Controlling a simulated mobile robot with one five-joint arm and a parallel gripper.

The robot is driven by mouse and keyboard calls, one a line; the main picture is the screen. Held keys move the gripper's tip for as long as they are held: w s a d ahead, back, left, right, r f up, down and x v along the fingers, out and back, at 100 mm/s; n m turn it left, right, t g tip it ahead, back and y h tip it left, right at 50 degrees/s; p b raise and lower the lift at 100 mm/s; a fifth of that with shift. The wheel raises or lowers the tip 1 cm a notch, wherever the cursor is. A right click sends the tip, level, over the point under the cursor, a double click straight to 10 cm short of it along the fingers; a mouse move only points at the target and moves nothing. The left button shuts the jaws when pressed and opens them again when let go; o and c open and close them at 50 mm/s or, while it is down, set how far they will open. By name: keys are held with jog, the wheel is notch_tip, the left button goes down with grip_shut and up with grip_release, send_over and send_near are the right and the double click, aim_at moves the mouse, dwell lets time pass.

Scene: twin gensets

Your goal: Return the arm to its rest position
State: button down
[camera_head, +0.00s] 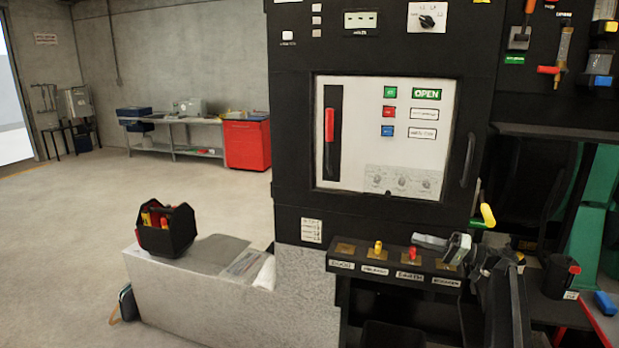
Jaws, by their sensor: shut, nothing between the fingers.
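My arm (503,290) rises at the lower right, dark and partly against the dark cabinet. My gripper (447,246) is at its end, pointing left, just in front of and above the right part of the labelled ledge. It looks shut and holds nothing that I can see. I cannot tell whether it touches the ledge. The lower arm runs out of the bottom of the view.
A black control cabinet (390,230) stands close ahead, with a red-handled switch (329,125). Its ledge (345,265) carries small knobs. A yellow-tipped lever (487,215) is near my gripper. A concrete plinth (200,300) bears a tool caddy (165,232).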

jog(key=s+a+f+n+g+h, duration=0.1)
jog(key=s+a+f+g+h, duration=0.2)
jog(key=a, duration=0.6)
jog(key=s+a+f+g+h, duration=0.1)
jog(key=s+a+f, duration=0.2)
jog(key=a+f, duration=0.45)
jog(key=s+a+f+n+g+h, duration=0.1)
jog(key=s+a+f+g, duration=0.2)
jog(key=a, duration=0.7)
jog(key=s+a+f+h, duration=0.3)
jog(key=s+f+h, duration=0.3)
jog(key=s+f, duration=0.4)
jog(key=s+d+f+m+h, duration=0.1)
jog(key=s+d+h, duration=0.1)
jog(key=d, duration=0.4)
jog(key=s+d+f+m+h, duration=0.2)
jog(key=d+h, duration=0.3)
jog(key=d, duration=0.1)
jog(key=shift+s, duration=0.25)
